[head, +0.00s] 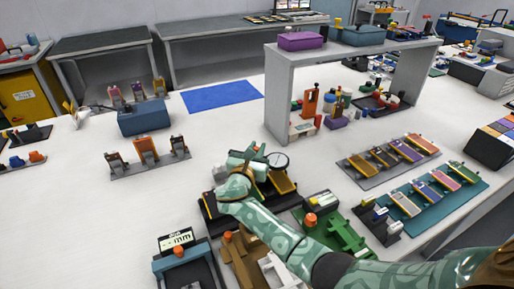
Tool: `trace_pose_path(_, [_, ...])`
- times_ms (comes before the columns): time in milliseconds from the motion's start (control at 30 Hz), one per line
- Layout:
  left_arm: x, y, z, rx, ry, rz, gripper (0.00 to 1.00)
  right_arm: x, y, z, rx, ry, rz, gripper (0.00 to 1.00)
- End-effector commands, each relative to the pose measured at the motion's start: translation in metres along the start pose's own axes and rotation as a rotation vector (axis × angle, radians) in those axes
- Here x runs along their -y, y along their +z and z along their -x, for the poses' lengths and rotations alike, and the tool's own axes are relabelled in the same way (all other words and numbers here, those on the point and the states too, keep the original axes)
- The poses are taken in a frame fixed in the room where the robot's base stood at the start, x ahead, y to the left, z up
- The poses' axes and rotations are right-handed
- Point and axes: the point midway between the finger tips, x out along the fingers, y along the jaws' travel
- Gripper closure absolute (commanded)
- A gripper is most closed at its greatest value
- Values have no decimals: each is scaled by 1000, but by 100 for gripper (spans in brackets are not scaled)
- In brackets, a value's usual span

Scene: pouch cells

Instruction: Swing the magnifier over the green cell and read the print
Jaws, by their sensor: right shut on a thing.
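The magnifier (279,160), a round lens with a dark rim, stands out just right of my right gripper (257,153). My right arm comes in from the lower right, and its gripper is shut at the magnifier's near side. The exact grip is too small to see. A yellow-gold cell (283,183) lies below the lens on a black base (214,222). A green-topped cell (463,171) lies at the right end of the row on the teal mat (478,190). No print can be read. My left gripper is out of view.
A grey tray (352,175) of yellow and purple cells lies right of the magnifier. A grey shelf bridge (279,100) stands behind.

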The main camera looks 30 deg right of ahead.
Motion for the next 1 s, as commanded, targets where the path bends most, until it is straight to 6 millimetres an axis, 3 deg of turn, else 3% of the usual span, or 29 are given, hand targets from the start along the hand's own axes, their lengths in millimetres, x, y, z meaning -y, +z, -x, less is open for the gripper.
trace_pose_path(600, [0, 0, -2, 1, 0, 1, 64, 0, 0, 4, 1, -46, 1, 100])
trace_pose_path(633, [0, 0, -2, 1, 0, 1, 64, 0, 0, 4, 1, -46, 0, 77])
trace_pose_path(700, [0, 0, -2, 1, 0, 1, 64, 0, 0, 3, 1, -46, 0, 63])
trace_pose_path(1000, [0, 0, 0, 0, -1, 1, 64, 0, 1, 6, 0, -45, 0, 63])
